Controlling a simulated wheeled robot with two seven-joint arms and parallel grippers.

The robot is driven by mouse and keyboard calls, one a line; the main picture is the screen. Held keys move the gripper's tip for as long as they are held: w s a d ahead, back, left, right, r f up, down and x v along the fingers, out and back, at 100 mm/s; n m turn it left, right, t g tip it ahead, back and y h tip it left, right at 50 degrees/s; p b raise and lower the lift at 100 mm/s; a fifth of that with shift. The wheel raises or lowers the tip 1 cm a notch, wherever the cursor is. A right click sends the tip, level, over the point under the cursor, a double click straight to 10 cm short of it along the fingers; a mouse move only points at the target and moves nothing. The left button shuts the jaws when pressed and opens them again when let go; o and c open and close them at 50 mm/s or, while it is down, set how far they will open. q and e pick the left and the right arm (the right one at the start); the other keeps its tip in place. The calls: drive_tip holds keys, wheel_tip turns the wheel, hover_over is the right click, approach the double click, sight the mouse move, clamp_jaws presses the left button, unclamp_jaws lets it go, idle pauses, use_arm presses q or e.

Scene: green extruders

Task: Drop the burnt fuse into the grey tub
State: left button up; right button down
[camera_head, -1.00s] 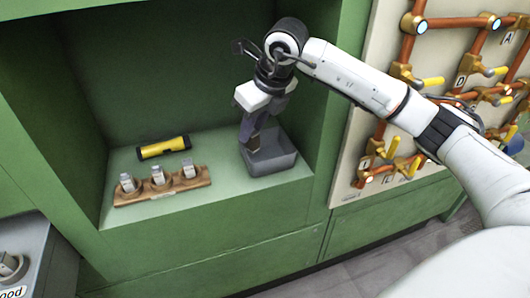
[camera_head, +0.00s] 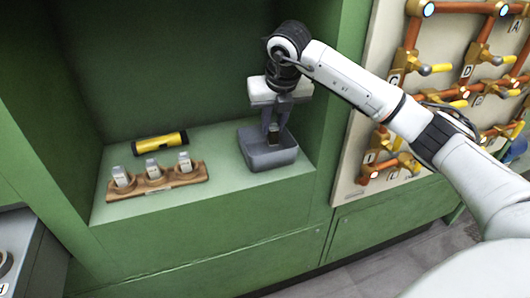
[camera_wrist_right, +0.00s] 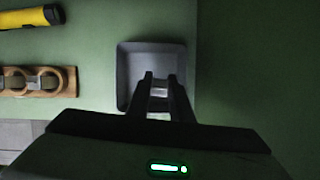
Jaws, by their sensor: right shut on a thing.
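The grey tub (camera_head: 262,159) stands on the green shelf at the right side of the recess. It also shows in the right wrist view (camera_wrist_right: 127,66), seen from above. My right gripper (camera_head: 273,127) points down over the tub. It is shut on the burnt fuse (camera_head: 273,136), a small dark piece between the fingertips, within the tub's outline. In the right wrist view the fuse (camera_wrist_right: 158,91) shows as a paler piece between the fingers. Whether it touches the tub's floor, I cannot tell. My left gripper is in neither view.
A wooden holder (camera_head: 158,185) with several pale fuses in it stands left on the shelf. A yellow and black flashlight (camera_head: 159,143) lies behind it. The recess wall is close right of the tub. A panel of copper pipes and yellow-handled valves (camera_head: 405,70) is further right.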

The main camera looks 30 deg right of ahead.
drive_tip(key=shift+f, duration=0.1)
drive_tip(key=c, duration=1.5)
unclamp_jaws()
drive_tip(key=v, duration=1)
drive_tip(key=shift+r, duration=0.2)
